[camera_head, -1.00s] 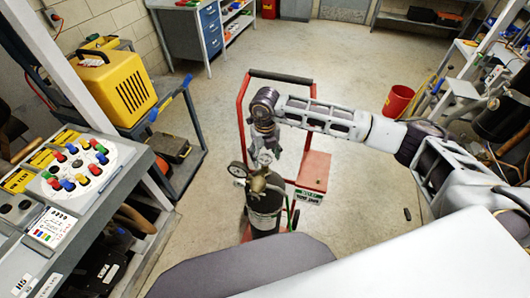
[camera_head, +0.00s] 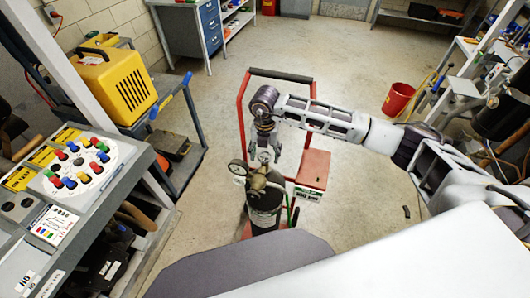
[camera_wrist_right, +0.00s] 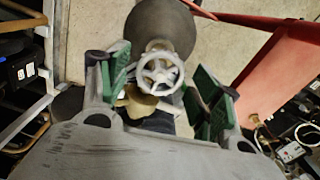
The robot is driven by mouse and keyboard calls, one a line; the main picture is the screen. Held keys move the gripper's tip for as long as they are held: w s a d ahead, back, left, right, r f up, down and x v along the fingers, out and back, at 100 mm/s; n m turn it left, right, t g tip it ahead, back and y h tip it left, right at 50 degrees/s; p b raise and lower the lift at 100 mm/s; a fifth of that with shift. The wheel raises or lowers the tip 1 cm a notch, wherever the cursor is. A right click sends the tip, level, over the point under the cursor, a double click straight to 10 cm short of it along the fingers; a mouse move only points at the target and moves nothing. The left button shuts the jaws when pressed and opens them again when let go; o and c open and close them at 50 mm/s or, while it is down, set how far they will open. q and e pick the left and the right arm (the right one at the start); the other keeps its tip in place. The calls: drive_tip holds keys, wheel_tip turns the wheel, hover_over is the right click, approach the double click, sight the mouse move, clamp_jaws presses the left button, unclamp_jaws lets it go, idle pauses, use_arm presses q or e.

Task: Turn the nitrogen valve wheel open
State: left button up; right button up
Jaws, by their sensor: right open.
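The nitrogen cylinder (camera_head: 266,214) is dark and stands upright on a red hand truck (camera_head: 242,125), with a brass regulator and a round gauge (camera_head: 237,168) on top. The valve wheel (camera_wrist_right: 159,72) is a pale spoked wheel in the right wrist view, above the grey cylinder shoulder. My right gripper (camera_wrist_right: 158,84) is open, its green-padded fingers on either side of the wheel with gaps at both sides. In the head view my right gripper (camera_head: 264,156) points down just above the regulator and largely hides the wheel. My left gripper is not in view.
A panel bench (camera_head: 110,200) with coloured knobs and a cart with a yellow case (camera_head: 115,83) stand at left. A red bucket (camera_head: 398,97) stands at right.

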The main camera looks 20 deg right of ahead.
drive_tip(key=shift+m+p, duration=0.3)
drive_tip(key=shift+m, duration=1.7)
drive_tip(key=shift+m+p, duration=0.35)
drive_tip(key=shift+m, duration=1.35)
drive_tip(key=shift+c, duration=0.3)
drive_tip(key=c, duration=0.7)
